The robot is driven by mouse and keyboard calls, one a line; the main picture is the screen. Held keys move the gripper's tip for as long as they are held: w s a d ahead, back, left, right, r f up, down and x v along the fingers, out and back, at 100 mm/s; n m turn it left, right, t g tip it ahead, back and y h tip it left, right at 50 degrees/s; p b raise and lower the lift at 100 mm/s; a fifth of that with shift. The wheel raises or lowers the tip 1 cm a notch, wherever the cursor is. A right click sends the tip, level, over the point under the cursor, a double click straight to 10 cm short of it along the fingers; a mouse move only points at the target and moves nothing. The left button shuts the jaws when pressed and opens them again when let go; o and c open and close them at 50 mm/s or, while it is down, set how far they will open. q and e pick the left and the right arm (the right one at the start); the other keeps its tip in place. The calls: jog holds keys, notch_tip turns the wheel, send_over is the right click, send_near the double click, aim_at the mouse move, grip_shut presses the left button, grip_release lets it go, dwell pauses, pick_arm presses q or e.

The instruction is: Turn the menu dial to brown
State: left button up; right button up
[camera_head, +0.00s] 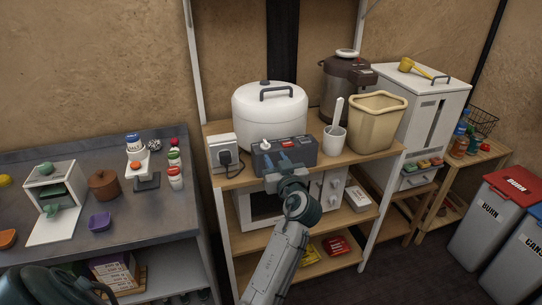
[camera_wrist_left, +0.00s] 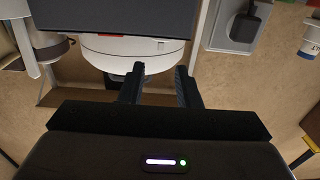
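The white cooker (camera_head: 270,112) with a grey lid handle stands on the wooden shelf; its lower part shows in the left wrist view (camera_wrist_left: 130,48). A dark grey box (camera_head: 301,152) sits in front of it, with a small white knob and a red patch on top. A dark panel, apparently this box, fills the top of the left wrist view (camera_wrist_left: 110,16). I cannot make out a brown mark or dial setting. My left gripper (camera_head: 278,164) is at the box's front, fingers apart and empty; it also shows in the left wrist view (camera_wrist_left: 159,72). Contact cannot be told.
A white socket box (camera_head: 222,152) with a black plug stands left of the grey box. A white mug (camera_head: 333,140) and a beige bin (camera_head: 374,122) stand to the right. A white oven-like appliance (camera_head: 330,192) is on the shelf below.

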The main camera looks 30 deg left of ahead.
pick_arm(q)
jog(key=v, duration=0.3)
jog(key=shift+b, duration=0.3)
pick_arm(e)
jog(key=w, duration=0.1)
jog(key=w+r, duration=0.1)
jog(key=shift+w+a+r, duration=0.15)
jog(key=shift+w+a, duration=0.05)
jog(key=shift+w, duration=0.1)
